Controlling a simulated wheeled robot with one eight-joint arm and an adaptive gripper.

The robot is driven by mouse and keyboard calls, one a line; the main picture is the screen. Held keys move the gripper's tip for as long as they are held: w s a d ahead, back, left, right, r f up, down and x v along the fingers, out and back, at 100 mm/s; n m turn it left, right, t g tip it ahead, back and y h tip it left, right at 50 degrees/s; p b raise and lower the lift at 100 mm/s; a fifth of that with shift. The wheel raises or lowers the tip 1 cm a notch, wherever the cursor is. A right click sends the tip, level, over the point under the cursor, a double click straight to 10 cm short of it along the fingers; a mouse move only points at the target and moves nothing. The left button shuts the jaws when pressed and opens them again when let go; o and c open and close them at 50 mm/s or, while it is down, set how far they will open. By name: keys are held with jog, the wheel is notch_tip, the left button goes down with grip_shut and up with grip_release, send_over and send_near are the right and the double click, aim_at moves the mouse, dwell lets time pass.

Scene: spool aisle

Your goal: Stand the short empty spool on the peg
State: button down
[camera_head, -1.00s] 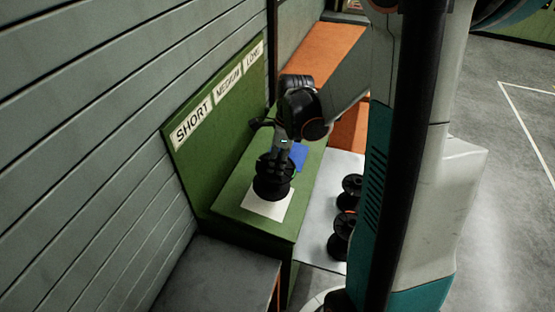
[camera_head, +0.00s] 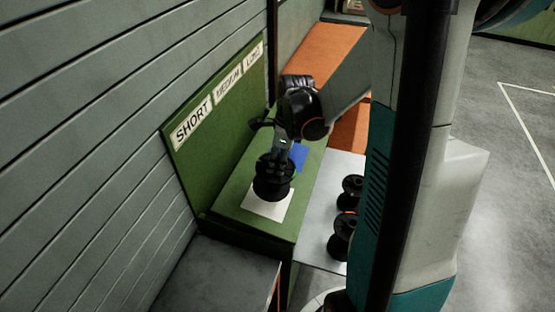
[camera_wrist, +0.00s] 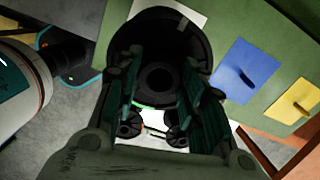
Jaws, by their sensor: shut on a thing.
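A black spool (camera_head: 273,180) is held in my gripper (camera_head: 277,158) over the white square (camera_head: 258,205) on the green bench, below the SHORT label (camera_head: 193,121). In the wrist view my gripper (camera_wrist: 158,95) has its fingers closed on the spool (camera_wrist: 157,42), whose round flange and centre hole face the camera. The spool hides most of the white square, which shows behind it in the wrist view (camera_wrist: 185,8). The peg under the spool is hidden. I cannot tell whether the spool touches the square.
A blue square (camera_wrist: 247,71) and a yellow square (camera_wrist: 293,102), each with a peg, lie along the bench (camera_head: 228,220). Several black spools (camera_head: 341,237) stand on a pale surface (camera_head: 316,252) to the right. A plank wall (camera_head: 90,150) is at left.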

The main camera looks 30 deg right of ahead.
jog(key=shift+w+a+f+b, duration=0.1)
jog(key=shift+w+f+b, duration=0.05)
jog(key=shift+f+b, duration=0.95)
jog(key=shift+w+a+f+b, duration=0.15)
jog(key=shift+f+b, duration=0.8)
jog(key=shift+f, duration=0.3)
jog(key=shift+w+a+f+b, duration=0.1)
jog(key=shift+w+f+b, duration=0.05)
jog(key=shift+f+b, duration=0.95)
jog(key=c, duration=1)
grip_release()
jog(key=shift+o, duration=0.2)
jog(key=shift+r, duration=0.1)
jog(key=r, duration=0.3)
jog(key=s+d+r, duration=0.1)
jog(key=r, duration=0.7)
jog(key=shift+s+d+r, duration=0.15)
jog(key=shift+s+r, duration=0.1)
jog(key=shift+s, duration=0.05)
